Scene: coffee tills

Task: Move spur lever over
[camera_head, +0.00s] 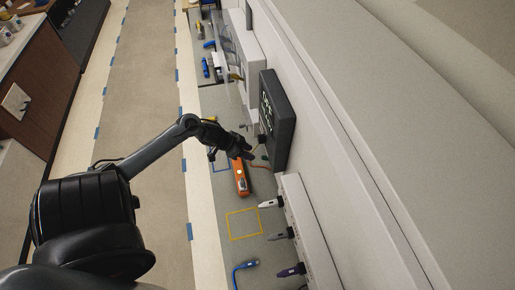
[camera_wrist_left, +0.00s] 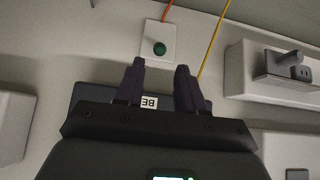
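My left gripper (camera_head: 247,153) is at the end of the black arm, beside the dark screen on the wall side of the bench. In the left wrist view its two dark fingers (camera_wrist_left: 160,88) stand apart with a gap between them and nothing held. To the right, a grey wall box carries a short grey lever-like handle (camera_wrist_left: 282,60), apart from the fingers. I cannot tell for certain which part is the spur lever. My right gripper is not in view.
The dark screen (camera_head: 276,118) stands beside the gripper. An orange device (camera_head: 241,177) lies on the bench near a yellow outline (camera_head: 244,238). White (camera_head: 269,203), grey (camera_head: 280,235) and purple (camera_head: 290,270) plugs line the wall side. An orange cable and a yellow cable (camera_wrist_left: 211,45) run near the plate.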

